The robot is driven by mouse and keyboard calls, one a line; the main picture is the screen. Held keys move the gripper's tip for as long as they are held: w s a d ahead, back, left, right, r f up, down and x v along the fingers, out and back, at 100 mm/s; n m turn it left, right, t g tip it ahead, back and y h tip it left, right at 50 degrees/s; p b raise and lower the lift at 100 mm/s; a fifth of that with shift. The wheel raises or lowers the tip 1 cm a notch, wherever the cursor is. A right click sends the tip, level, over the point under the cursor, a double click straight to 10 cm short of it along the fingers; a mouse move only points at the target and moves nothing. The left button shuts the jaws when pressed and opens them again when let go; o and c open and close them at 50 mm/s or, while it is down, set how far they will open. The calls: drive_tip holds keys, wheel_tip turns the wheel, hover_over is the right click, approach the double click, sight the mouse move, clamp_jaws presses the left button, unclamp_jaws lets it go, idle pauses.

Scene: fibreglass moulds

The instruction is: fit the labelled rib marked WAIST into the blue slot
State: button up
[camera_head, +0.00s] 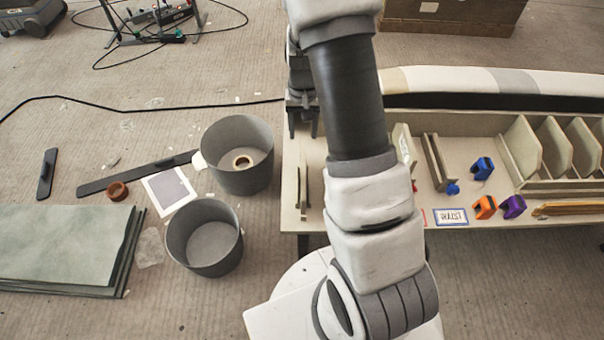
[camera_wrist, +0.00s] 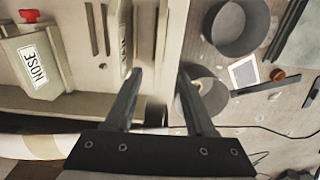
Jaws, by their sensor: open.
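My gripper (camera_head: 303,130) is open and points down above the left end of the bench. Its two fingers (camera_wrist: 158,74) also show in the wrist view, apart, with nothing between them. A thin pale rib (camera_head: 302,188) stands on edge at the bench's left end; the wrist view shows a rib (camera_wrist: 123,38) left of the fingers, its label too oblique to read. The blue slot (camera_head: 436,163), a pair of upright rails with a blue knob (camera_head: 452,189), stands right of my arm. A blue-bordered WAIST card (camera_head: 451,217) lies in front of it.
A rib labelled NOSE (camera_wrist: 38,65) sits near a red knob (camera_wrist: 29,15). Blue (camera_head: 482,168), orange (camera_head: 484,207) and purple (camera_head: 513,206) clamps lie near the blue slot. A rack (camera_head: 560,185) holds several panels. Grey buckets (camera_head: 236,155) stand on the floor.

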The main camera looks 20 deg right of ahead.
sight(303, 160)
wheel_tip(303, 160, down, 12)
drive_tip(key=b, duration=0.2)
drive_tip(key=shift+r+b, duration=0.2)
drive_tip(key=shift+b, duration=0.15)
drive_tip(key=f, duration=0.1)
drive_tip(key=f+b, duration=0.1)
drive_tip(key=f, duration=0.3)
drive_tip(key=shift+s+f+b, duration=0.1)
drive_tip(key=shift+s+b, duration=0.2)
drive_tip(key=shift+b, duration=0.05)
drive_tip(key=shift+a, duration=0.1)
clamp_jaws()
idle(0.6)
